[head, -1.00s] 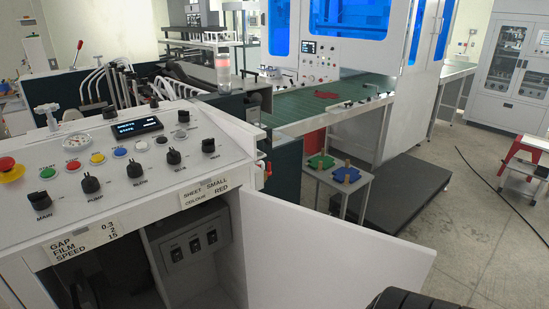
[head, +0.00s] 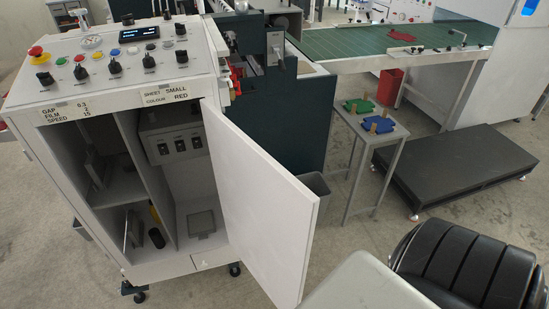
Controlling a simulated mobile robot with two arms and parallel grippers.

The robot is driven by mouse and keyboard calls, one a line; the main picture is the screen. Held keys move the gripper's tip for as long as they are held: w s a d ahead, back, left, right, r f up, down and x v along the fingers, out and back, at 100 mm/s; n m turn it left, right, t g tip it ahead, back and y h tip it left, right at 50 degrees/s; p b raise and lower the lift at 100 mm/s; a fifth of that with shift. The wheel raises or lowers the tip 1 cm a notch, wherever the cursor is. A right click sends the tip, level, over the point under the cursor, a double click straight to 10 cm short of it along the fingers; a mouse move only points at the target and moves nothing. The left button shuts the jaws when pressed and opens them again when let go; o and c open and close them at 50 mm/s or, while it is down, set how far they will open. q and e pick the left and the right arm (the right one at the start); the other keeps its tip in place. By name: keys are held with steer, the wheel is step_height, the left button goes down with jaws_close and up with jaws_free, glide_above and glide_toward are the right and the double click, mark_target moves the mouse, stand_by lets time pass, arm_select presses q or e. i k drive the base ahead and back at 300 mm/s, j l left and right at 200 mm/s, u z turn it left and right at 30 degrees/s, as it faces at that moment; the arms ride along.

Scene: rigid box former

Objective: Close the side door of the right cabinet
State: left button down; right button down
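The white cabinet (head: 48,165) stands at the left under a sloping control panel (head: 125,65). Its white side door (head: 260,205) stands wide open, joined at the right edge of the opening and swung out toward me. The opening shows a divider (head: 145,175), a grey box with switches (head: 176,138) and a floor plate (head: 201,223). The door hides part of the inside.
A small table (head: 385,142) holds green and blue pieces. A dark low platform (head: 455,165) lies beyond.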

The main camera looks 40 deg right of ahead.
mark_target(270, 216)
steer(key=l+u, duration=0.15)
steer(key=l, duration=0.3)
steer(key=l+u, duration=0.15)
steer(key=l, duration=0.3)
steer(key=k+l+u, duration=0.1)
steer(key=l, duration=0.35)
steer(key=k+l+u, duration=0.15)
steer(key=l, duration=0.3)
